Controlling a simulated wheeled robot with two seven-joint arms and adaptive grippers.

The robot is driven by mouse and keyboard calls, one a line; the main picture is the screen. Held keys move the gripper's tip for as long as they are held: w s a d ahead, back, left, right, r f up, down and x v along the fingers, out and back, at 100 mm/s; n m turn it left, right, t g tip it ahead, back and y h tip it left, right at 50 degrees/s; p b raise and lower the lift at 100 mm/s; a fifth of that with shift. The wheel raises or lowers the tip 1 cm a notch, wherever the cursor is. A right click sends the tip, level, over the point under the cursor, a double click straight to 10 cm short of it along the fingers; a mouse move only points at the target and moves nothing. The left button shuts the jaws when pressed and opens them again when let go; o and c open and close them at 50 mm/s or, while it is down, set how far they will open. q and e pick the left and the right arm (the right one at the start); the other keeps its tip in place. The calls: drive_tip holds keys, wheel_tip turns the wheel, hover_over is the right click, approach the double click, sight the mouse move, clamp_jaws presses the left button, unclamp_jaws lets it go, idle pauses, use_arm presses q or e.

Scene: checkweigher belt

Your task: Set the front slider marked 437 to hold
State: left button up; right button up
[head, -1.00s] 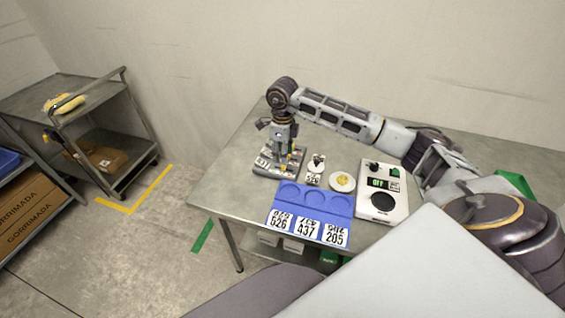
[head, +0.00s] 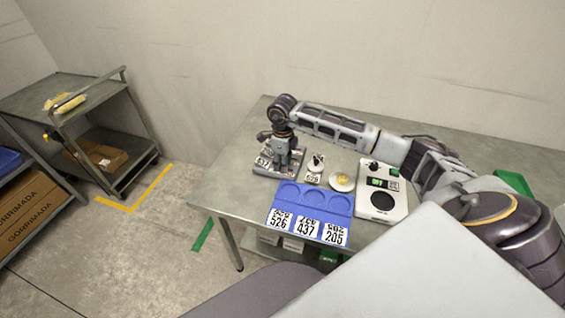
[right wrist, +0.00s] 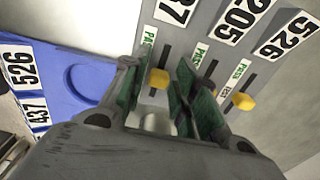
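The slider panel (head: 265,172) lies at the table's left rear in the head view. In the right wrist view its grey face (right wrist: 200,22) shows labels ending in 37, then 205 and 526, with PASS marks beside the slots. The yellow knob (right wrist: 158,78) under the partly cut-off label ending in 37 appears between my right fingers. My right gripper (head: 284,162) points down over the panel; in the right wrist view its fingers (right wrist: 157,68) are apart. Contact with the knob cannot be told. Another yellow knob (right wrist: 243,101) is under 526. The middle knob is mostly behind a finger. My left gripper is not in view.
A blue tray (head: 313,200) with round recesses and labels 526, 437 and 205 lies in front of the panel. A small stand (head: 315,165), a round dish (head: 342,181) and a white scale (head: 394,210) are to the right. A cart (head: 85,95) stands left.

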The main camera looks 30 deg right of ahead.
clamp_jaws()
drive_tip(key=shift+s+d, duration=0.85)
drive_tip(key=shift+s, duration=0.05)
drive_tip(key=shift+o, duration=2.1)
unclamp_jaws()
drive_tip(key=shift+s+d, duration=0.1)
drive_tip(key=shift+s, duration=0.05)
drive_tip(key=shift+r, duration=0.15)
wheel_tip(320, 180, up, 12)
